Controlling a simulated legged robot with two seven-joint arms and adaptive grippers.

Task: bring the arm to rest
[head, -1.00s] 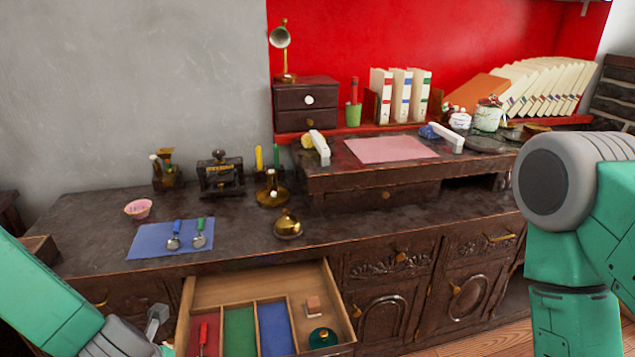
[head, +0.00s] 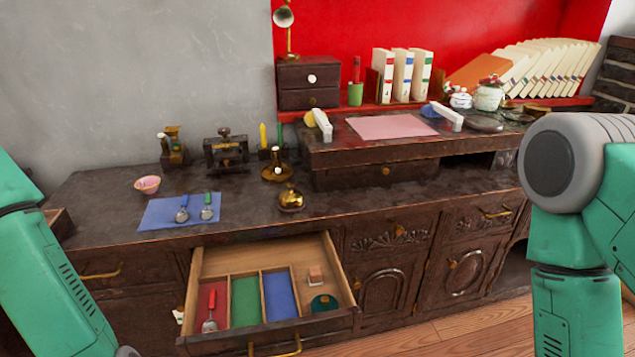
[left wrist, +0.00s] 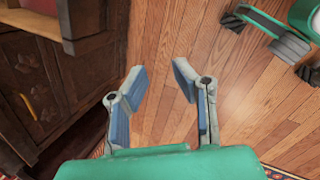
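My left gripper (left wrist: 152,85) shows in the left wrist view. Its two fingers stand apart with only wooden floor between them, so it is open and empty. In the head view my left arm hangs down along the left edge, and its gripper is below the picture. My right arm shows at the right edge of the head view, and its gripper is out of the picture.
An open drawer (head: 345,318) juts from the dark desk (head: 110,208), holding a red-handled tool (head: 210,310). A blue mat (head: 160,214) with two scoops lies on the desktop. Wooden floor (left wrist: 180,125) lies beneath my left gripper, with the cabinet (left wrist: 35,95) to its left.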

